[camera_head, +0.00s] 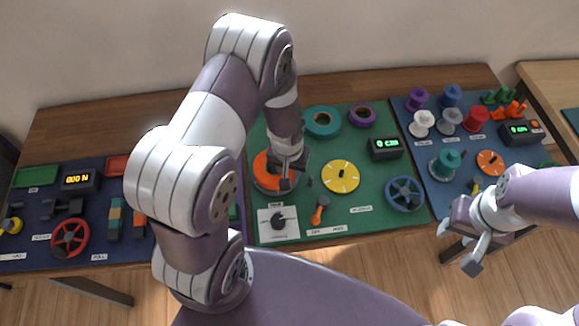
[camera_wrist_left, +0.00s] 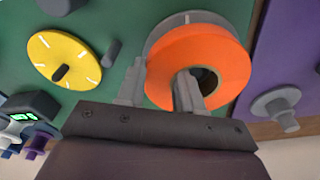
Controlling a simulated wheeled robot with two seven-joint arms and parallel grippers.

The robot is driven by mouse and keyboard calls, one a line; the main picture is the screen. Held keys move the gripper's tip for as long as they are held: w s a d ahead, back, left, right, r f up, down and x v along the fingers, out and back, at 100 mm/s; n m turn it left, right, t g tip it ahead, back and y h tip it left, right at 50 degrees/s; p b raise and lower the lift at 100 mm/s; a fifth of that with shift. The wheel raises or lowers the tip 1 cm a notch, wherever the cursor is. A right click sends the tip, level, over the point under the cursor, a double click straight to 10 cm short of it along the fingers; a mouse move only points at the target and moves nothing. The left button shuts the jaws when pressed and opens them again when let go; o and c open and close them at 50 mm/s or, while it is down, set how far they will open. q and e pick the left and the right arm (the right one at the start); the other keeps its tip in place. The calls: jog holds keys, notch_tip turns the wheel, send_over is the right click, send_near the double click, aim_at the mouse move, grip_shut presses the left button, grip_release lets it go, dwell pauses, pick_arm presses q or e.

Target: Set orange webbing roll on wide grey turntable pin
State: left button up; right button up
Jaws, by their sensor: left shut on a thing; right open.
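The orange webbing roll (camera_head: 262,179) is at the left part of the green mat, partly hidden by my left gripper (camera_head: 285,181). In the left wrist view the orange roll (camera_wrist_left: 225,55) lies flat in front of the wide grey turntable (camera_wrist_left: 185,20), whose edge shows around it. My left gripper (camera_wrist_left: 158,90) is shut on the roll's wall, one finger in its centre hole and one outside. The turntable pin is not clear inside the dark hole, and I cannot tell whether the roll touches the turntable. My right gripper (camera_head: 457,246) is open and empty at the table's front right.
A yellow dial (camera_head: 341,177) stands right of the roll, with a small dark post between. Teal (camera_head: 322,121) and purple (camera_head: 362,115) rolls lie behind. A blue handwheel (camera_head: 404,194) and a black display (camera_head: 385,147) stand further right. My left arm hides part of the table.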

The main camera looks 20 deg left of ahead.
pick_arm(q)
jog(key=o, duration=1)
jog(key=shift+o, duration=0.9)
jog(key=shift+d, duration=0.2)
jog(key=shift+s, duration=0.1)
jog(key=shift+a, duration=0.15)
jog(key=shift+s+f, duration=0.1)
jog(key=r+p, duration=0.7)
jog(key=r, duration=0.1)
jog(key=shift+w+r, duration=0.15)
jog(key=shift+w, duration=0.05)
